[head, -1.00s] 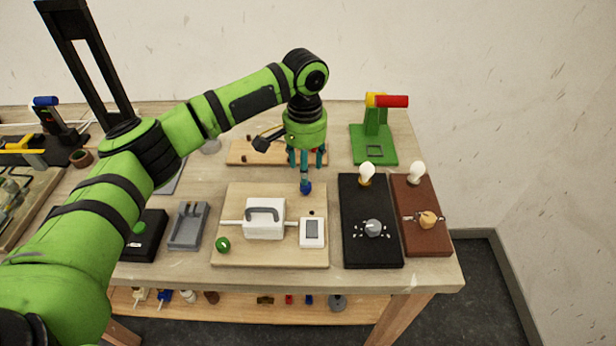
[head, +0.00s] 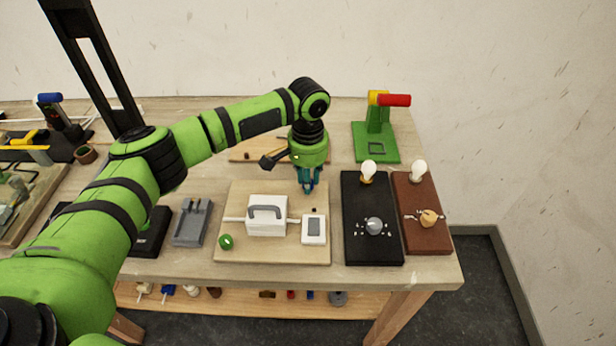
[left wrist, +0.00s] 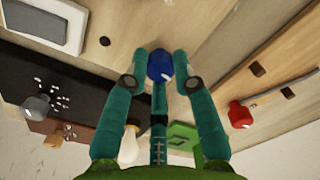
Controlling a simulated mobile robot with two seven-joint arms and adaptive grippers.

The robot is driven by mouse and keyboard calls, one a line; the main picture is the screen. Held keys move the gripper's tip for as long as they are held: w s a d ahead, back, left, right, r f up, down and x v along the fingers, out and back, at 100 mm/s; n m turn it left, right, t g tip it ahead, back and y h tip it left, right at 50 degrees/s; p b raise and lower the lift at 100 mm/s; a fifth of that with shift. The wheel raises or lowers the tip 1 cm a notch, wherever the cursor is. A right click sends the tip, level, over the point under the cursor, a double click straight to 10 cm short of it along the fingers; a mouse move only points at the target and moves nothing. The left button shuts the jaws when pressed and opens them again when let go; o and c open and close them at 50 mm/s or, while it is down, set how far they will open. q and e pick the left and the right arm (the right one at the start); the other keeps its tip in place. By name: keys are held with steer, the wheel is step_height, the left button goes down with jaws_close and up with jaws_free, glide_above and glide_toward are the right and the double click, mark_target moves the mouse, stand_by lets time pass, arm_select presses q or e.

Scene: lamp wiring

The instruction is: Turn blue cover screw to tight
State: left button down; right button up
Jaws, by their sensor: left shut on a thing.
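My left gripper (head: 308,186) points down at the back right of the light wooden board (head: 285,254). Its teal fingers are shut on the blue cover screw (left wrist: 160,66), whose rounded blue head shows between the fingertips in the left wrist view. In the head view the fingers hide the screw. I cannot tell how tight the screw is. A green screw (head: 226,242) is at the board's front left. A red screw (left wrist: 240,115) shows to the right in the left wrist view. My right gripper is in no view.
A white cover with a grey handle (head: 267,228) and a white switch box (head: 314,237) are on the board. A black panel (head: 371,251) and a brown panel (head: 429,246) with bulbs stand to the right. A green stand (head: 377,155) is at the back right.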

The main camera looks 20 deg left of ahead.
arm_select(q)
steer(key=shift+r+m+p, duration=0.1)
steer(key=shift+m+p, duration=1)
steer(key=shift+p, duration=0.1)
steer(key=shift+r+m+p, duration=0.1)
steer(key=shift+m+p, duration=0.55)
steer(key=shift+m, duration=0.15)
steer(key=m+p, duration=0.1)
steer(key=m, duration=0.1)
steer(key=shift+m, duration=0.4)
steer(key=m+p, duration=0.1)
steer(key=m, duration=0.2)
steer(key=shift+m, duration=0.4)
steer(key=m+p, duration=0.1)
steer(key=m, duration=0.1)
steer(key=shift+m, duration=0.3)
steer(key=m, duration=0.3)
steer(key=shift+m, duration=0.3)
steer(key=m, duration=0.3)
steer(key=shift+f+m, duration=0.2)
steer(key=shift+m, duration=2)
